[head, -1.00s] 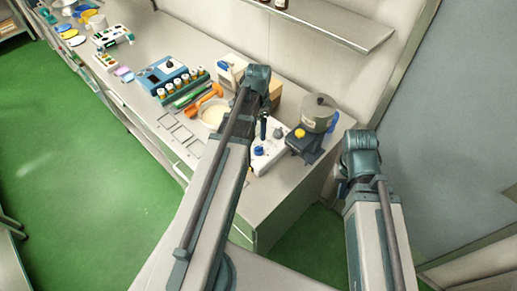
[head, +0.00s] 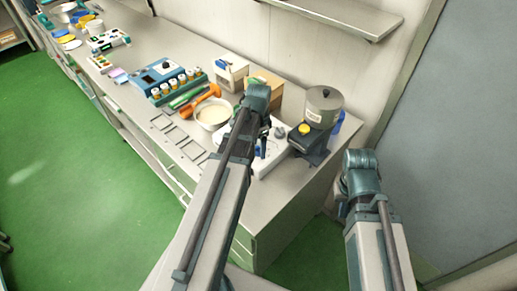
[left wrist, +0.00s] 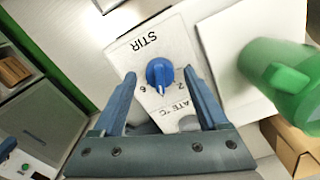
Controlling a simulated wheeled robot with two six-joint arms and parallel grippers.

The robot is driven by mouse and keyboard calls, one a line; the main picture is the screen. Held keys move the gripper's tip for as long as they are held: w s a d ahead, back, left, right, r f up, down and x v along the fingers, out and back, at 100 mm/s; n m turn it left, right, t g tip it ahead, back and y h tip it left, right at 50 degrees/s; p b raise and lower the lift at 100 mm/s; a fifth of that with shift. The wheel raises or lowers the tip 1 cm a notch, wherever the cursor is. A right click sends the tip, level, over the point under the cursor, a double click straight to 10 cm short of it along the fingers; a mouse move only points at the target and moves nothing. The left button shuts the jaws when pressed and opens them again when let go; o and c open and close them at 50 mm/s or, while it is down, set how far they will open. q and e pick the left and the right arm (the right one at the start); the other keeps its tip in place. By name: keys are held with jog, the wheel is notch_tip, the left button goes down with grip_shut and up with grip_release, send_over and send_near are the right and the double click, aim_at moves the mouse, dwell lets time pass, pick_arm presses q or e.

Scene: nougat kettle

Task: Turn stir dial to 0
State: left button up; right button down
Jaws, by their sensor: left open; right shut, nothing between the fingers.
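The blue stir dial (left wrist: 160,73) sits on a white panel (left wrist: 125,65) under the word STIR, which appears upside down in the left wrist view. The dial's pale pointer mark faces the bottom of that picture, between printed figures. My left gripper (left wrist: 161,78) is open, with one finger on each side of the dial. I cannot tell whether either finger touches it. In the head view the white panel (head: 270,158) lies at the counter's near end, partly covered by my left arm. My right arm shows at the right, but its gripper is hidden.
A cream-filled bowl (head: 212,114) and an orange tool (head: 201,101) lie to the left.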

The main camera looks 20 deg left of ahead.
pick_arm(q)
jog(key=shift+c, duration=0.2)
grip_shut()
jog(key=shift+n, duration=0.3)
jog(key=n, duration=0.3)
jog(key=shift+n, duration=0.3)
jog(key=n, duration=0.4)
jog(key=shift+n, duration=0.3)
jog(key=n, duration=0.9)
